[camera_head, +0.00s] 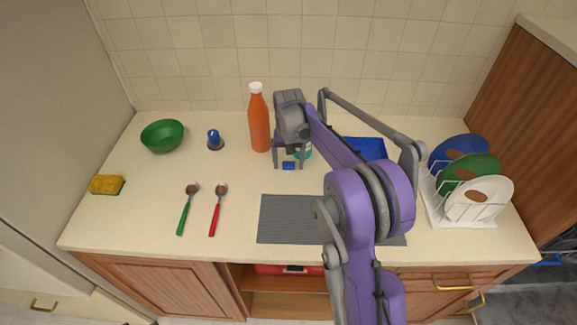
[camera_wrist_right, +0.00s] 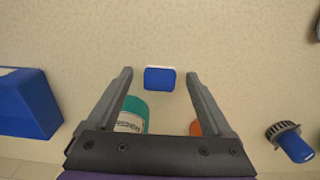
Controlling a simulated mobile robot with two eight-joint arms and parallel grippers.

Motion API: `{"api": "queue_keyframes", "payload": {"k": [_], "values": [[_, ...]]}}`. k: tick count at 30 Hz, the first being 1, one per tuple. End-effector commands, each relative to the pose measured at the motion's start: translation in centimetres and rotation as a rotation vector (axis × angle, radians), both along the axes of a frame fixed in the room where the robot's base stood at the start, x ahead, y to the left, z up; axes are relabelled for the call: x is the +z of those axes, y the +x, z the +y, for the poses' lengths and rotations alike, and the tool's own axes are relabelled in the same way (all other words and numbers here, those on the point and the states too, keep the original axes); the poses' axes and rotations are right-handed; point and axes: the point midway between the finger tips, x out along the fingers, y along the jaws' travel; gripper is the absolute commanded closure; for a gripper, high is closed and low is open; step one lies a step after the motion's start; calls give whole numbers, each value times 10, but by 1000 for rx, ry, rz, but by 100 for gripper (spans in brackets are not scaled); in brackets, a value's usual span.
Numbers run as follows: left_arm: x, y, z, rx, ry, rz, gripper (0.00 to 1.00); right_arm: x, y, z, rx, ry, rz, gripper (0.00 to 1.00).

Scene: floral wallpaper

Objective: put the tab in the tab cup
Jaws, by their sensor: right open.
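The tab, a small blue block with a white edge, lies on the counter (camera_head: 288,166); it also shows in the right wrist view (camera_wrist_right: 159,80). My right gripper (camera_head: 289,164) is open above the tab, its fingers on either side of it. In the right wrist view the tab is between the fingertips (camera_wrist_right: 160,75) and nothing is held. A teal container with a label (camera_wrist_right: 133,113), which may be the tab cup, stands close behind the gripper. In the head view the gripper and arm partly hide it (camera_head: 307,152). My left gripper is not in view.
An orange bottle (camera_head: 259,122) stands just left of the gripper. A blue box (camera_head: 366,148) is behind my arm. A blue-handled brush (camera_head: 214,138), green bowl (camera_head: 162,136), sponge (camera_head: 106,185), two spoons, grey mat (camera_head: 287,220) and plate rack (camera_head: 459,217) share the counter.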

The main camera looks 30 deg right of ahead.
Motion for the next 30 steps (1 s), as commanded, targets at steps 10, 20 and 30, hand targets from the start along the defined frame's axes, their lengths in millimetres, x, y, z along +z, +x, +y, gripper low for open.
{"api": "queue_keyframes", "payload": {"k": [10, 20, 30], "values": [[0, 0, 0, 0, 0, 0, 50, -2, 0, 0, 1, 0, 0, 35], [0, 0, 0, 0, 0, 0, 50, -2, 0, 0, 1, 0, 0, 94], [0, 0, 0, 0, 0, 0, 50, 3, 0, 0, 1, 0, 0, 100]]}}
